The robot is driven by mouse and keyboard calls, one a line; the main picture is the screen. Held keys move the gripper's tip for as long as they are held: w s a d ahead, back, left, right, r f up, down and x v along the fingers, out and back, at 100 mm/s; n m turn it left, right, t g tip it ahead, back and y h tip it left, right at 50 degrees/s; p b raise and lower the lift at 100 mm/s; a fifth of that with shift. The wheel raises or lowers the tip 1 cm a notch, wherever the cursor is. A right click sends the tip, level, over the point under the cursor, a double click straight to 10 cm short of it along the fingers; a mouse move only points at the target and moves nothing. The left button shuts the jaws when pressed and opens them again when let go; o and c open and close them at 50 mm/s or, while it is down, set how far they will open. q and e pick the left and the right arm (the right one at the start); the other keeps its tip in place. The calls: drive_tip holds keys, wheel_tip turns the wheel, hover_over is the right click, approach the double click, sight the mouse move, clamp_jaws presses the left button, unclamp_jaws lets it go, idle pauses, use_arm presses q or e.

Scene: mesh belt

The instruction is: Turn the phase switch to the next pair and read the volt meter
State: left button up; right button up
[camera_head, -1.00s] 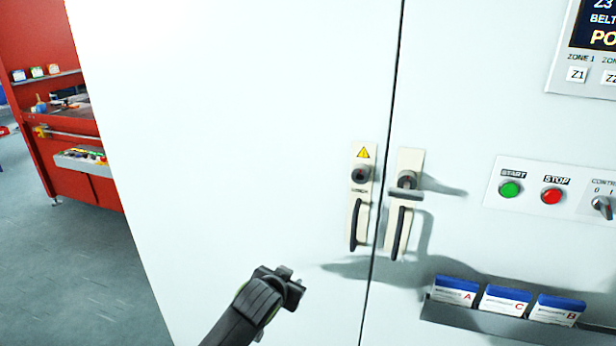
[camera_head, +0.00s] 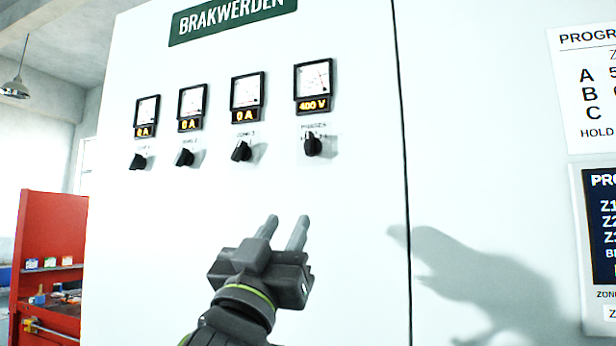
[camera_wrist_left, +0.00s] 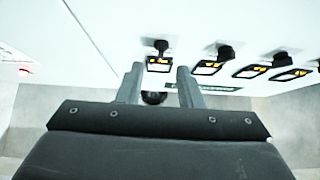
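The phase switch (camera_head: 312,144) is a black knob at the right end of a row of knobs on the white cabinet door. The volt meter (camera_head: 314,82) sits above it, with an orange readout of 400 V. My left gripper (camera_head: 283,232) is open and empty, below the switch and apart from it. In the left wrist view the gripper's fingers (camera_wrist_left: 158,85) stand apart, with the volt meter (camera_wrist_left: 159,63) and phase switch (camera_wrist_left: 161,46) showing between and beyond them. My right gripper is not in view.
Three ammeters, one of them the rightmost (camera_head: 247,92), read 0 A above their own knobs (camera_head: 241,151). A door seam (camera_head: 404,180) runs right of the switch. A program sheet (camera_head: 590,85) and dark display (camera_head: 602,220) are at the right. A red workbench (camera_head: 50,240) stands far left.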

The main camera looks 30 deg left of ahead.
use_arm(q)
wheel_tip(320, 180, up, 3)
drive_tip(key=s, duration=0.3)
drive_tip(key=p, duration=0.9)
approach(308, 140)
drive_tip(key=shift+n+t+y, duration=0.3)
drive_tip(key=shift+t+y, duration=0.1)
drive_tip(key=x, duration=0.8)
drive_tip(key=shift+w+f, duration=0.25)
drive_tip(key=shift+f, duration=0.05)
drive_tip(key=shift+w+a+r, duration=0.1)
drive_tip(key=shift+w+r, duration=0.35)
drive_tip(key=shift+w, duration=0.1)
drive_tip(key=shift+s+h, duration=0.1)
drive_tip(key=shift+h, duration=0.2)
clamp_jaws()
